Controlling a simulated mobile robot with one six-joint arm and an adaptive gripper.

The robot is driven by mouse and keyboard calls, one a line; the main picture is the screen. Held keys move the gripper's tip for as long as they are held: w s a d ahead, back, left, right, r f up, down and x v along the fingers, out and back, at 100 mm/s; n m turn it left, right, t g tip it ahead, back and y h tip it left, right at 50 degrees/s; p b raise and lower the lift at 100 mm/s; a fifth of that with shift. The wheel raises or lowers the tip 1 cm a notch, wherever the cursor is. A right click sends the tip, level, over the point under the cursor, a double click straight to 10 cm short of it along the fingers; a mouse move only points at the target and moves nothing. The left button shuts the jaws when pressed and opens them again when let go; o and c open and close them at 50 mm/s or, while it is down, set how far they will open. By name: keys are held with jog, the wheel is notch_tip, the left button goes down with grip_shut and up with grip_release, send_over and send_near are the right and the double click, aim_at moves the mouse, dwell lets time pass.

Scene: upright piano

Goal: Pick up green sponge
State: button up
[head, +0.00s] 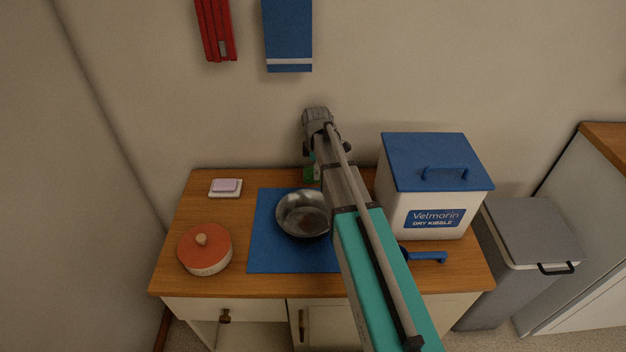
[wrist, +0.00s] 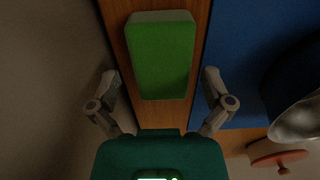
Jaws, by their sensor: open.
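The green sponge (wrist: 160,55) lies on the wooden counter in the wrist view, on the strip between the wall and the blue mat. My gripper (wrist: 160,82) is open and empty, with one finger on either side of the sponge's near end in the picture. How high the fingers are above the counter I cannot tell. In the head view a small part of the sponge (head: 308,175) shows at the back of the counter. My arm covers the rest there and mostly hides the gripper.
The blue mat (head: 265,255) bears a metal bowl (head: 301,214). A pot with a red lid (head: 206,246) and a soap dish (head: 225,194) stand left. A kibble bin (head: 434,185) and a blue-handled item (head: 428,256) are right. The wall (wrist: 45,80) is close behind the sponge.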

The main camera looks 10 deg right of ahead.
jog(key=shift+f+b, duration=0.6)
jog(key=shift+f, duration=0.3)
jog(key=c, duration=0.8)
